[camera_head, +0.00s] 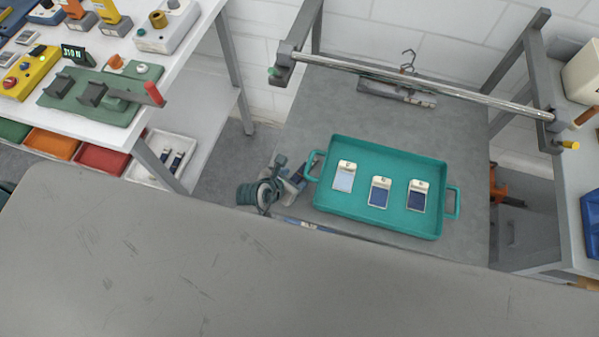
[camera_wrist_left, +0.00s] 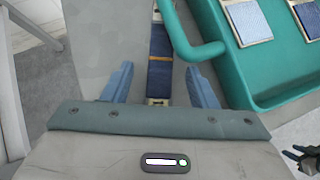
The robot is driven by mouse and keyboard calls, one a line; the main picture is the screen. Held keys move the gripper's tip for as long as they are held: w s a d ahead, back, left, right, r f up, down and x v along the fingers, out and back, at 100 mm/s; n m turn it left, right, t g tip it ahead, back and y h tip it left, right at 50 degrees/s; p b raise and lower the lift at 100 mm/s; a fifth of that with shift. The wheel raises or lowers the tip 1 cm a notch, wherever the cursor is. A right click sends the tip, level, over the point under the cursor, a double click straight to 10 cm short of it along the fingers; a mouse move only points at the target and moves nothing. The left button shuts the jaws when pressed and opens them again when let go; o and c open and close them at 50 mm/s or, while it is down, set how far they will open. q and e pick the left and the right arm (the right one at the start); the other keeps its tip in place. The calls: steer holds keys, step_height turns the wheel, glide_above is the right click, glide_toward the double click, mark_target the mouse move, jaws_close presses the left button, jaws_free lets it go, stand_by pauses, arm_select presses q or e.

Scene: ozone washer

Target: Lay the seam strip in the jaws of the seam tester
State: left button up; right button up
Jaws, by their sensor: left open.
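The seam strip (camera_wrist_left: 160,62) is a blue strip with an orange stitched line across it and pale end pieces, lying on the grey surface beside the tray handle in the left wrist view. My left gripper (camera_head: 290,186) is at the left end of the teal tray in the head view. Its blue fingers are open, one on each side of the strip, apart from it. The gripper mostly hides the strip in the head view. What looks like the seam tester (camera_head: 112,96), a green base with grey jaws and a red-ended lever, stands on the white table at upper left.
The teal tray (camera_head: 330,208) holds three cards with pale to dark blue swatches; its handle (camera_wrist_left: 205,50) is close to my left gripper. A metal rail (camera_head: 420,84) crosses above the grey table. Other devices crowd the white table around the tester. Coloured bins stand below.

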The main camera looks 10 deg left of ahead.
arm_select(q)
steer(key=shift+w+f, duration=0.1)
jaws_close()
stand_by(0.5)
